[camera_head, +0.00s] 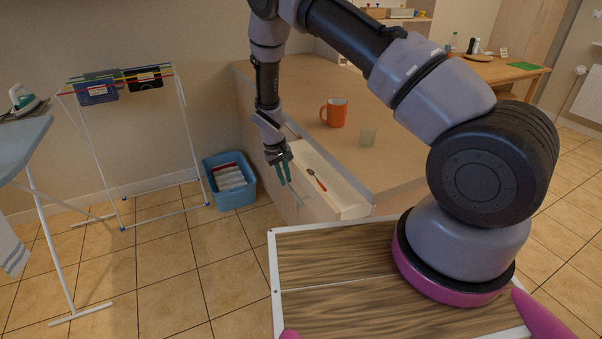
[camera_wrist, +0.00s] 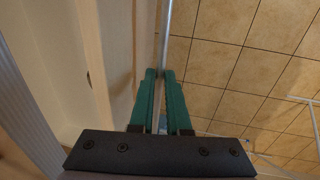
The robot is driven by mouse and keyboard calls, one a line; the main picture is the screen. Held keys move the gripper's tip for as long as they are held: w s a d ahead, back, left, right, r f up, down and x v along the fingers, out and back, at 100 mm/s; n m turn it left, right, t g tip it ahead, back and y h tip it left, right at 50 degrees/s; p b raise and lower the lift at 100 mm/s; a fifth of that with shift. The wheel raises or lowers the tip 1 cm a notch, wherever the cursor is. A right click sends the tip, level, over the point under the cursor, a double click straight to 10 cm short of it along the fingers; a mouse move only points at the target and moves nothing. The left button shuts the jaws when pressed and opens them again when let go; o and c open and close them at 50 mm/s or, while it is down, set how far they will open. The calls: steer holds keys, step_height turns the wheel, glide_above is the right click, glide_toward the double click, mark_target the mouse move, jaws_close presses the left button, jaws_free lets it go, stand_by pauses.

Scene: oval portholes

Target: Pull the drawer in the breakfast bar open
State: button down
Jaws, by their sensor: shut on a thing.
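The breakfast bar (camera_head: 385,160) is a light wood block with a brownish top. Its drawer (camera_head: 345,195) stands pulled out, with its pale inside showing. A utensil with a red handle (camera_head: 317,180) lies in the drawer. My gripper (camera_head: 288,181) is at the drawer's front, pointing down, with green fingers. In the wrist view my gripper (camera_wrist: 159,75) is shut on the thin grey bar handle (camera_wrist: 165,35), which runs between the fingertips beside the drawer front. The wrist view hides the part of the handle behind the fingers.
A blue bin (camera_head: 233,193) sits on the tiled floor left of the drawer. A drying rack (camera_head: 140,150) and ironing board (camera_head: 20,145) are further left. Tiled floor between is clear.

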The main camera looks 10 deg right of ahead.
steer(key=shift+s+a, duration=0.15)
steer(key=shift+a, duration=0.2)
steer(key=c, duration=1.2)
jaws_free()
steer(key=shift+o, duration=0.2)
steer(key=shift+r, duration=0.1)
step_height(320, 180, up, 10)
steer(key=a, duration=0.2)
steer(key=shift+s+r, duration=0.2)
steer(key=shift+s, duration=0.1)
steer(key=shift+r, duration=0.1)
